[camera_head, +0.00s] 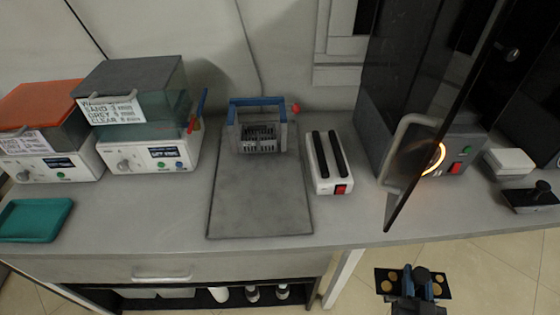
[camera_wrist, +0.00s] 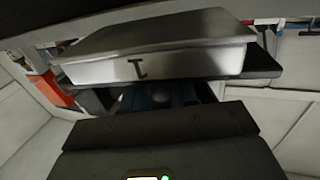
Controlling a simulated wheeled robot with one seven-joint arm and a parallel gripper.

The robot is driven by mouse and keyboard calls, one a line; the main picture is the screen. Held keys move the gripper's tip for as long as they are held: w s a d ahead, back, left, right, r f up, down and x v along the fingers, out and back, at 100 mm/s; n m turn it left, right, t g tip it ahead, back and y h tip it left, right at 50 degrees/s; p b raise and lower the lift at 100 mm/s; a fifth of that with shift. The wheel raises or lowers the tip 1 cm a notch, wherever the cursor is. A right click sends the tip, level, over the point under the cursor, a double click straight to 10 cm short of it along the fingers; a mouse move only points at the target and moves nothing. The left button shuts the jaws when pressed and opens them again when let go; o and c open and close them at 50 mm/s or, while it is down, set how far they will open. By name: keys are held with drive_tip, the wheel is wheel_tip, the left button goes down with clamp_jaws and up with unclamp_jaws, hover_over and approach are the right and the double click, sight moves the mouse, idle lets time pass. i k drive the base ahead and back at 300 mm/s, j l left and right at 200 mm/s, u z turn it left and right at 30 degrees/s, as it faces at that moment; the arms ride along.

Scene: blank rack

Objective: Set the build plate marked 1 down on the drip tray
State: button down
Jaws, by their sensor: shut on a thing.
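My gripper (camera_head: 421,282) is at the lower right in the head view, in front of the bench and over the floor. It is shut on the build plate marked 1 (camera_head: 384,274), which looks dark with several tan discs from above. In the wrist view the plate's grey metal block (camera_wrist: 150,66) shows a dark 1 on its near face. The fingers (camera_wrist: 160,97) are partly hidden beneath it. A shallow teal tray (camera_head: 62,207), apparently the drip tray, lies at the bench's left front and looks empty. The plate is well apart from it.
Two white machines (camera_head: 150,150) stand behind the teal tray. A grey mat (camera_head: 260,205) with a blue-topped rack (camera_head: 258,103) lies mid-bench. A white two-bar device (camera_head: 327,175) stands right of it. A dark cabinet's open glass door (camera_head: 440,95) juts over the bench's front edge.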

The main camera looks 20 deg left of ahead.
sight(260, 210)
drive_tip(key=k+j, duration=0.1)
drive_tip(key=j, duration=0.6)
drive_tip(key=j+z, duration=0.15)
drive_tip(key=j, duration=0.55)
drive_tip(key=k+j, duration=0.15)
drive_tip(key=j, duration=0.25)
drive_tip(key=k+j+z, duration=0.15)
drive_tip(key=j, duration=0.25)
drive_tip(key=k+j, duration=0.1)
drive_tip(key=j, duration=0.3)
drive_tip(key=k+j+z, duration=0.15)
drive_tip(key=j, duration=0.25)
drive_tip(key=k+j, duration=0.15)
drive_tip(key=j, duration=0.25)
drive_tip(key=i, duration=0.2)
drive_tip(key=l+z, duration=0.05)
drive_tip(key=l, duration=0.05)
